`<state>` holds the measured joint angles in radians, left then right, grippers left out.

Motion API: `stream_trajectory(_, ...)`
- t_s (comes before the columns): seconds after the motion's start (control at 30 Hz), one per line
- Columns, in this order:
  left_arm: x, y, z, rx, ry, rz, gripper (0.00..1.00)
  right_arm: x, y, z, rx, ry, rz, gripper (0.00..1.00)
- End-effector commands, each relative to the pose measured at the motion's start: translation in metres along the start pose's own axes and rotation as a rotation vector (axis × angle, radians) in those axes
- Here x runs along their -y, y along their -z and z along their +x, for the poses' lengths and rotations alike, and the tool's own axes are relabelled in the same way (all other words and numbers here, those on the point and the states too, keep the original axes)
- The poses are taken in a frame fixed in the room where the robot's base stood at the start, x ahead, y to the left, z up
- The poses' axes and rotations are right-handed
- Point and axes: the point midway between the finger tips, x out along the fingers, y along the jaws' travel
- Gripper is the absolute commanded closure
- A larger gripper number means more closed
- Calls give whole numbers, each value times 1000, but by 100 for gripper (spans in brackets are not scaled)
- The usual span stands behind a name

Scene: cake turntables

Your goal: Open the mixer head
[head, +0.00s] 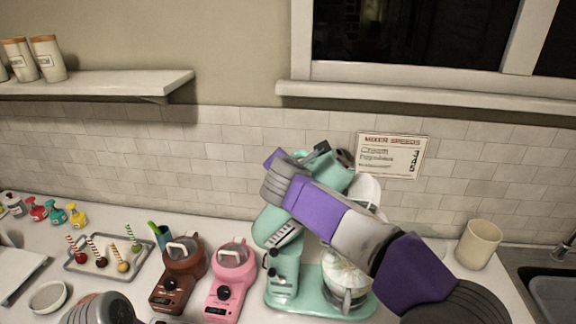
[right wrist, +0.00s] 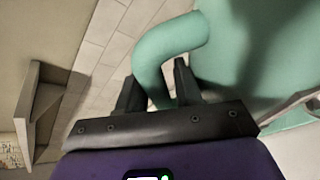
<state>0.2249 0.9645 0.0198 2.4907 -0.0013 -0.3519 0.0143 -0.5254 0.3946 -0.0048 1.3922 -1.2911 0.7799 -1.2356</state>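The teal stand mixer (head: 283,275) stands on the counter. Its mixer head (head: 333,172) appears tilted up, with a pale attachment showing at its right. Much of it is hidden behind my right arm. A bowl (head: 346,297) with white contents sits on the mixer's base. My right gripper (head: 321,149) is at the top of the raised head.
A tray (head: 75,262) of cake pops lies further left. A beige cup (head: 478,244) and the sink (head: 555,295) are at the right. A sign (head: 392,155) hangs behind.

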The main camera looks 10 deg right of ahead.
Motion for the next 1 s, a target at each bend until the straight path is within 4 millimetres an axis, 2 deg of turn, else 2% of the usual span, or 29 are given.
stream_trajectory(0.2, 2, 0, 4, 0, 0, 0, 57, 0, 0, -39, 0, -4, 2, 67)
stream_trajectory(0.4, 2, 0, 6, 0, 0, 0, 57, -1, 0, -62, -1, -2, 1, 67)
stream_trajectory(0.8, 2, 0, 4, 0, 0, 0, 57, -2, 0, -66, -1, -2, 1, 67)
stream_trajectory(0.87, 0, 0, -1, 0, 0, 0, 57, -5, -4, -68, -1, -2, 1, 67)
stream_trajectory(1.0, -9, -1, -23, 0, 0, 0, 57, -20, -20, -78, -1, -2, 1, 67)
